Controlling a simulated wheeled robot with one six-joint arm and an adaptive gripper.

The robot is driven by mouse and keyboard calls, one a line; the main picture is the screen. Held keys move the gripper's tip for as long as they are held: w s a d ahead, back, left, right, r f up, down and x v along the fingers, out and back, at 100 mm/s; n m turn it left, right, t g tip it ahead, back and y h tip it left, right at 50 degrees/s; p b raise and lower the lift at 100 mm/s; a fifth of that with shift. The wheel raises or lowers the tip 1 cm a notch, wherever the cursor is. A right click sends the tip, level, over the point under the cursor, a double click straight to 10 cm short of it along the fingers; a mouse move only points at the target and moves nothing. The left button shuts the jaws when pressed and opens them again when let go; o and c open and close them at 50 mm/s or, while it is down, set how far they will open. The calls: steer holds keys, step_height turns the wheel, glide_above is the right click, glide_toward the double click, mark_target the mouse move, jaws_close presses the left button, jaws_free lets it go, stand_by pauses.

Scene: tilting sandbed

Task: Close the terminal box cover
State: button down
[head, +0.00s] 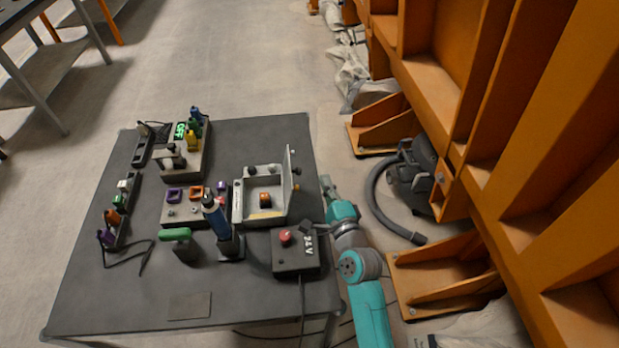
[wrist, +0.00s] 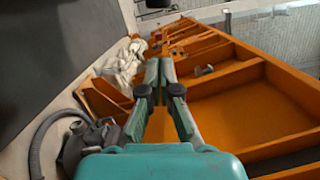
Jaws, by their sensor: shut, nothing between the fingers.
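The terminal box (head: 262,203) is an open grey box on the dark table, with an orange and dark part inside. Its cover (head: 290,180) stands upright along the box's right side, with small knobs on its outer face. My gripper (head: 326,183) is just off the table's right edge, to the right of the cover and apart from it in the picture. In the wrist view my gripper (wrist: 160,66) has its fingers together with nothing between them. The box and cover do not show in the wrist view.
A control box with a red button (head: 296,252) sits in front of the terminal box. A blue-and-dark upright tool (head: 219,222) and a green-handled thing (head: 179,242) stand to its left. A large orange steel frame (head: 470,90) and a black vacuum cleaner (head: 416,182) are at right.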

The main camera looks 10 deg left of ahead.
mark_target(300, 172)
steer(key=shift+w+a+r, duration=0.1)
steer(key=shift+a+r, duration=0.1)
steer(key=shift+a, duration=0.95)
steer(key=shift+w+a+r, duration=0.1)
steer(key=shift+a+r, duration=0.1)
steer(key=shift+a, duration=0.9)
steer(key=shift+s+a+r+n, duration=0.25)
steer(key=shift+a+r+n, duration=0.35)
steer(key=shift+a+n, duration=0.35)
steer(key=s+a+f+n+h, duration=0.1)
steer(key=s+a+n, duration=0.1)
steer(key=a+n, duration=0.4)
steer(key=s+a+f+n+g+h, duration=0.1)
steer(key=s+a+f+n+h, duration=0.1)
steer(key=a+n, duration=0.5)
steer(key=shift+a+f+n, duration=0.2)
steer(key=shift+a+n, duration=0.1)
steer(key=shift+n, duration=0.65)
